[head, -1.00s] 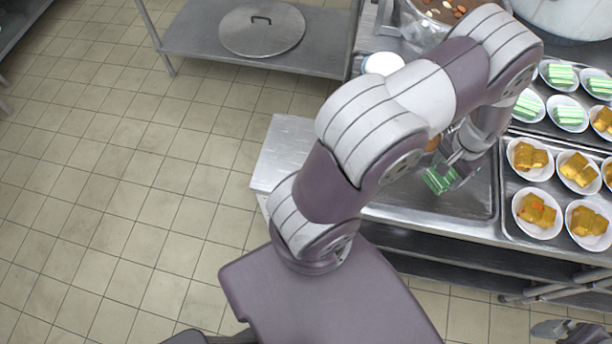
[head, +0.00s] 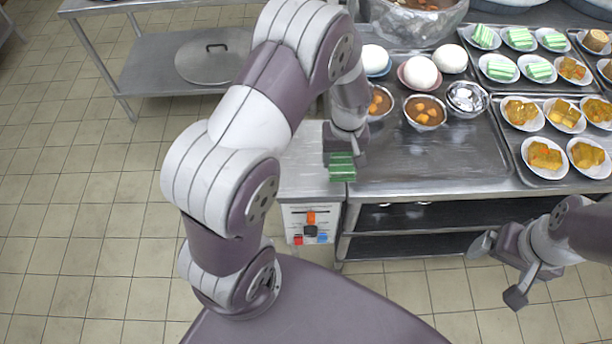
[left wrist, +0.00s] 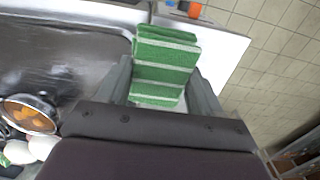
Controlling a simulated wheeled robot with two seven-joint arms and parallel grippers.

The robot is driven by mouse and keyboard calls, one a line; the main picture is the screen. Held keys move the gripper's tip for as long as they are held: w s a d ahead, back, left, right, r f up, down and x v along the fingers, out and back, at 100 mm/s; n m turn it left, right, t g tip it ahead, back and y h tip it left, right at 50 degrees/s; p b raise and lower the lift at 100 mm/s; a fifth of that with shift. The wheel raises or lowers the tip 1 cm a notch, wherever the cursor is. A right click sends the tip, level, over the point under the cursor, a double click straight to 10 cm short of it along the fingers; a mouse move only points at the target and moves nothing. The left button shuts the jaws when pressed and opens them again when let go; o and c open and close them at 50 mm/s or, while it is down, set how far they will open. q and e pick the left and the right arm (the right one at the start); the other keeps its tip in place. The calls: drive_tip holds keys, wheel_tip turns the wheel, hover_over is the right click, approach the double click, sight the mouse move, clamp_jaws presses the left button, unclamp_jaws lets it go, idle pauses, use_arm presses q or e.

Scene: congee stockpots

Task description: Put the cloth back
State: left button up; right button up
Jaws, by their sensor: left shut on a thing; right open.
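The cloth (head: 342,168) is green with pale stripes and folded into a small block. My left gripper (head: 342,156) is shut on it, near the left front edge of the steel counter. In the left wrist view the cloth (left wrist: 166,62) sits between the two fingers of my left gripper (left wrist: 165,85), over the seam between the dark tray and a pale surface. I cannot tell whether it touches the surface below. My right gripper (head: 500,272) is open and empty, low at the right in front of the counter.
A steel tray (head: 440,160) is bare at its front; bowls of soup (head: 425,112) and white buns (head: 420,71) stand behind. Plates of yellow cake (head: 544,155) fill the right tray. A pale-topped unit (head: 305,165) with an orange switch adjoins the counter's left end. A lid (head: 208,62) lies on a lower shelf.

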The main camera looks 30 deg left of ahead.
use_arm(q)
hover_over(310, 184)
wheel_tip(310, 184, down, 3)
drive_tip(key=shift+f+p, duration=0.2)
drive_tip(key=shift+p, duration=0.2)
drive_tip(key=shift+f, duration=0.35)
wheel_tip(310, 184, down, 3)
drive_tip(key=shift+d, duration=0.1)
drive_tip(key=shift+f, duration=0.4)
drive_tip(key=shift+f, duration=0.15)
drive_tip(key=o, duration=1)
drive_tip(key=shift+w, duration=0.1)
